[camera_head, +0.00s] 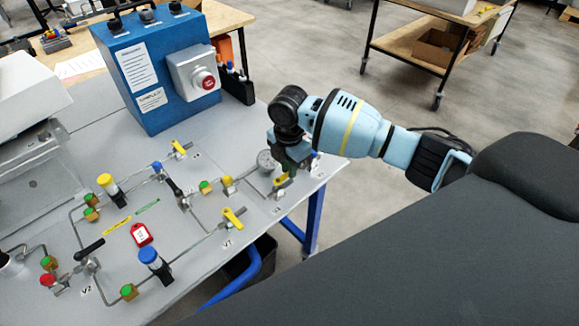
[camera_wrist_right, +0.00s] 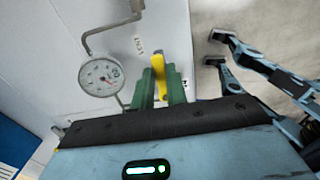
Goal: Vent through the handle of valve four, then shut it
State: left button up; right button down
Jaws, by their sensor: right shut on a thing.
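My right gripper (camera_head: 284,174) is at the right edge of the panel, pointing down over a small valve. Its green fingers (camera_wrist_right: 161,88) are shut on a yellow valve handle (camera_wrist_right: 158,68), one finger on each side. In the head view a bit of that yellow handle (camera_head: 281,181) shows below the fingers; the valve body is mostly hidden. A tag beside it is too small to read, so I cannot confirm the valve's number. A round pressure gauge (camera_head: 266,160) stands just left of the gripper; its dial (camera_wrist_right: 100,77) faces the wrist camera. My left gripper is not in view.
Another yellow handle (camera_head: 233,217) stands nearby, tagged V7. Pipes with black, blue, green and red fittings cover the panel (camera_head: 190,255). A blue box with a red button (camera_head: 207,82) stands behind. A red tag (camera_head: 142,234) lies left. Open floor lies beyond the right edge.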

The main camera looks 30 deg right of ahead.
dwell(0.5)
jog(key=c, duration=1.5)
grip_release()
jog(key=shift+o, duration=0.5)
jog(key=shift+r, duration=0.1)
notch_tip(320, 180, up, 8)
jog(key=shift+f, duration=0.2)
